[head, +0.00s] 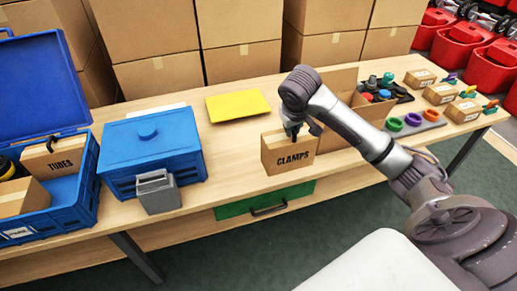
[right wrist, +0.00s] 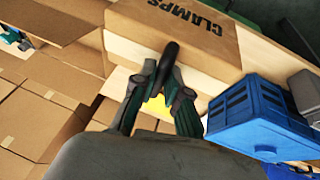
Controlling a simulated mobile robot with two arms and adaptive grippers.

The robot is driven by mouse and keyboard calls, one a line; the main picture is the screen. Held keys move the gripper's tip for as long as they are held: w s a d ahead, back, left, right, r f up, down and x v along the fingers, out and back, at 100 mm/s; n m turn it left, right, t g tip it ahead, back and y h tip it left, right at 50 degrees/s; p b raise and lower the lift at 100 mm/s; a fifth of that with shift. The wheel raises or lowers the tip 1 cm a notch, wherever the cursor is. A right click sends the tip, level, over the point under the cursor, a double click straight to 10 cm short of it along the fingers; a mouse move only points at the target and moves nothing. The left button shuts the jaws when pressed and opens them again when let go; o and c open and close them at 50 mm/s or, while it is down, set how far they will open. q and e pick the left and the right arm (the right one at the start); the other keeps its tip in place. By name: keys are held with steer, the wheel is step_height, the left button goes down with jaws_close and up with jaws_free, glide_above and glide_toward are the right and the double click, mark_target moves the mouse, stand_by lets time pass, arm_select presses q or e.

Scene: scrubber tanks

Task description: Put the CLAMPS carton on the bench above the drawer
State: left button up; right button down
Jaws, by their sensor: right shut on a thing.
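The CLAMPS carton (head: 290,155) is a small brown box with its black lettering facing me, at the bench's front edge over the green drawer (head: 264,203). My right gripper (head: 294,131) comes down on its top and is shut on it. In the right wrist view, the carton (right wrist: 205,35) lies against the fingers (right wrist: 170,65). I cannot tell whether the carton's base touches the bench (head: 232,150) or hangs just above it. The drawer is shut, with a dark handle. My left gripper is not in view.
A blue lidded box (head: 150,150) with a grey bin (head: 158,192) stands left of the carton. A yellow sheet (head: 237,105) lies behind. An open carton (head: 336,82) stands close behind right. Coloured rings (head: 413,119) and small cartons are farther right. A blue crate (head: 85,185) is far left.

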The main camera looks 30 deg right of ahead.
steer(key=w+a+f+p, duration=0.1)
steer(key=w+a+f, duration=0.1)
steer(key=w+f, duration=0.9)
steer(key=shift+a+p, duration=0.25)
steer(key=shift+p, duration=0.05)
steer(key=c, duration=1.2)
jaws_free()
steer(key=v, duration=1.2)
steer(key=shift+w+a, duration=0.1)
steer(key=shift+a, duration=0.1)
